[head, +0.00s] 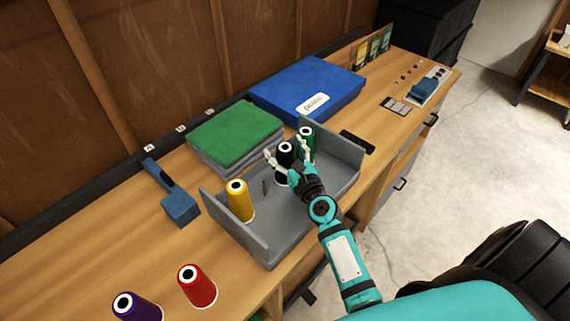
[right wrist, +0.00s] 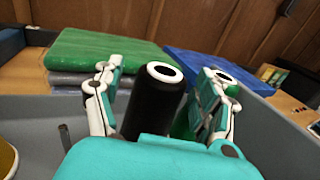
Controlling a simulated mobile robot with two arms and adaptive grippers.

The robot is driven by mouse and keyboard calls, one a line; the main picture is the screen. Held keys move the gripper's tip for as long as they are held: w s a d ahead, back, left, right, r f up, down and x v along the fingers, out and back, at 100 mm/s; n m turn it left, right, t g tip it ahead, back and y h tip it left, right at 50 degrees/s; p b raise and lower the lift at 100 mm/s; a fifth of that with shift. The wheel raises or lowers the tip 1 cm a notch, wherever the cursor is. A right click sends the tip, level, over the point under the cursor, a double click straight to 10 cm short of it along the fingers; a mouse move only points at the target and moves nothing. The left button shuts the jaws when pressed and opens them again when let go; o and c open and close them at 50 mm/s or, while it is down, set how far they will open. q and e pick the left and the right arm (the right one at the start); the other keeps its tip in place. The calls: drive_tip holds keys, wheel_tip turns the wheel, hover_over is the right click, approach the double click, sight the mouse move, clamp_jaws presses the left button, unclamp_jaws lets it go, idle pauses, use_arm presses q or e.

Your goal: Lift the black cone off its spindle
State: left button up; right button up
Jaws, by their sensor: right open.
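The black cone (head: 284,150) stands upright in the grey tray (head: 262,256), in front of the green cone (head: 306,134). My right gripper (head: 287,156) is open, with one finger on each side of the black cone. In the right wrist view the black cone (right wrist: 154,104) stands between the two spread fingers (right wrist: 160,95), with a gap visible on its left side; contact on the right cannot be told. Its base and spindle are hidden behind my gripper. The green cone (right wrist: 182,124) is partly hidden behind the right finger. My left gripper is not in view.
A yellow cone (head: 239,202) stands at the tray's near left, beside a bare spindle (head: 264,187). Red (head: 197,286) and purple (head: 136,307) cones stand on the bench at front left.

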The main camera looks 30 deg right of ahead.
drive_tip(key=shift+c, duration=0.3)
clamp_jaws()
drive_tip(key=shift+r, duration=0.15)
wheel_tip(320, 180, up, 10)
drive_tip(key=p, duration=1)
